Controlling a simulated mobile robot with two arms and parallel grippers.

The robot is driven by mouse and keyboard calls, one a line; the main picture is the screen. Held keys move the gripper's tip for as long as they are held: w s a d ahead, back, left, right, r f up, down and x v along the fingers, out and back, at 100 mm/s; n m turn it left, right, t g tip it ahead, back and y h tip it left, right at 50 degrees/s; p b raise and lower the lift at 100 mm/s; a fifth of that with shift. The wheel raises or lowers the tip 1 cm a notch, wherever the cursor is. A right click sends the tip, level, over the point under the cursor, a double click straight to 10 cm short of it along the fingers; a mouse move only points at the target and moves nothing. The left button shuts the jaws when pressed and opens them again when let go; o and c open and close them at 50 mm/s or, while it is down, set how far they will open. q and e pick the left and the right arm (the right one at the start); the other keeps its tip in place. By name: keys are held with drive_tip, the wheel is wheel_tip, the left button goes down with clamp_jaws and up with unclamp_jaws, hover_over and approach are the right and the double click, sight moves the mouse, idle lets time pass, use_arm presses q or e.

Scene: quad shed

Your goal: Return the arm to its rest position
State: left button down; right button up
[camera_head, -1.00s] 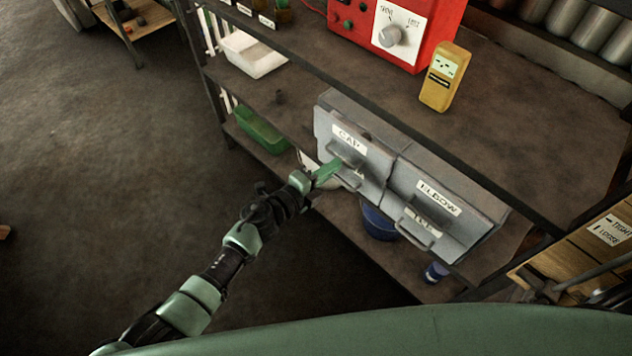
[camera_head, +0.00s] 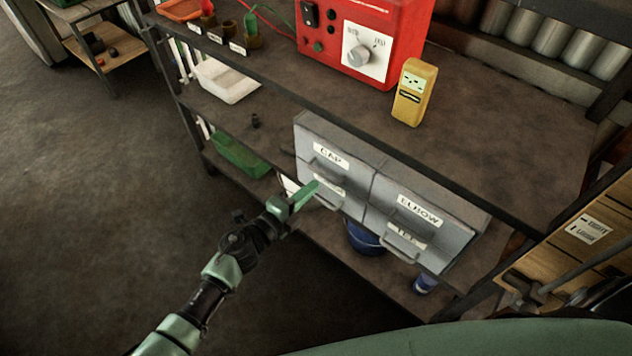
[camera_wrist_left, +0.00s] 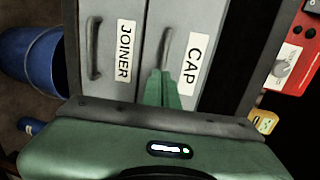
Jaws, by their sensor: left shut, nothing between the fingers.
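My left gripper (camera_head: 307,192) is shut and empty in front of the grey drawer cabinet (camera_head: 384,168) in the head view. Its green fingers lie across the lower left drawer front and partly hide its label. In the left wrist view the closed fingers (camera_wrist_left: 161,88) point at the drawer labelled CAP, close to its handle (camera_wrist_left: 167,50). I cannot tell whether they touch it. The JOINER drawer (camera_wrist_left: 112,75) is beside it in that view. My right gripper is not in view.
The cabinet sits on a shelf beneath the worktop, which holds a red device (camera_head: 365,40) and a yellow meter (camera_head: 414,92). A green tray (camera_head: 240,157), a white bin (camera_head: 226,80) and a blue bucket (camera_head: 363,238) are nearby. Open floor (camera_head: 90,220) lies to the left.

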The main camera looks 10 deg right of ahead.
use_arm(q)
drive_tip(key=s+a+f+n+y+p, duration=0.1)
drive_tip(key=s+a+f+n+y, duration=0.6)
drive_tip(key=a+f, duration=0.5)
drive_tip(key=s+a+f+n+y+p, duration=0.15)
drive_tip(key=s+a+f+n, duration=0.35)
drive_tip(key=a+f+n, duration=0.5)
drive_tip(key=s+a+f+n+g+y, duration=0.1)
drive_tip(key=s+a+f+n+g, duration=0.2)
drive_tip(key=s, duration=0.8)
drive_tip(key=s+a+f+n+g+y, duration=0.2)
drive_tip(key=s+a+f, duration=0.3)
drive_tip(key=s+f, duration=0.3)
drive_tip(key=s+a+f+n+g+y, duration=0.1)
drive_tip(key=s+a+f+n+g, duration=0.2)
drive_tip(key=s, duration=1.2)
wheel_tip(320, 180, down, 3)
drive_tip(key=shift+s+a+f+n+g, duration=0.1)
drive_tip(key=shift+s+a+n+g, duration=0.1)
drive_tip(key=shift+a+n+g, duration=0.35)
drive_tip(key=shift+a+y, duration=0.2)
drive_tip(key=shift+y, duration=0.05)
